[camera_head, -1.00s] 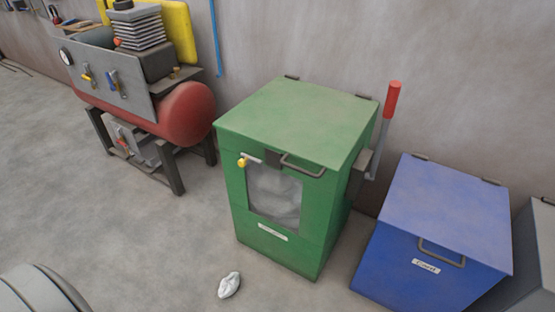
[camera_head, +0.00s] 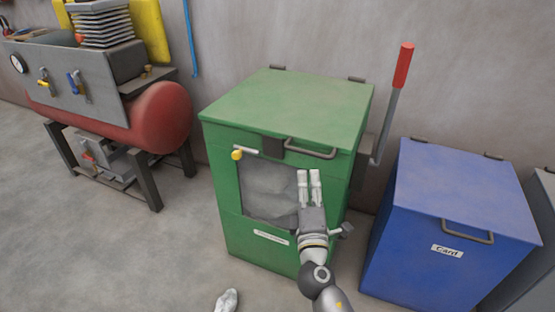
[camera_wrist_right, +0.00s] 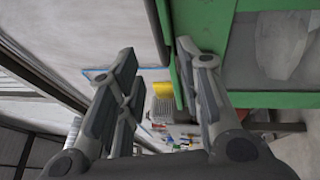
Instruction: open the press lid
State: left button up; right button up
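The press is a green box (camera_head: 238,205) with a front window showing pale grey stuff inside. Its green lid (camera_head: 290,105) lies flat and closed. A grey bar handle (camera_head: 311,151) sits at the lid's front edge, beside a dark block. A latch with a yellow knob (camera_head: 237,155) is left of it. A grey lever with a red grip (camera_head: 403,66) rises at the right side. My right gripper (camera_head: 309,173) is open and empty, in front of the window's right side and below the handle. Its spread fingers show in the right wrist view (camera_wrist_right: 158,72).
A blue bin (camera_head: 455,205) with a "Card" label stands right of the press. A red tank with a grey panel (camera_head: 160,115) stands left. Open floor lies left of the press.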

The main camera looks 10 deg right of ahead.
aim_at(307, 153)
pick_arm(q)
jog(key=shift+s+f+p, duration=0.45)
jog(key=shift+s+f, duration=0.45)
jog(key=shift+f, duration=0.25)
pick_arm(e)
jog(key=shift+x, duration=5.3)
jog(key=shift+d+r, duration=0.1)
jog(key=shift+d, duration=0.05)
jog(key=shift+c, duration=0.3)
grip_shut()
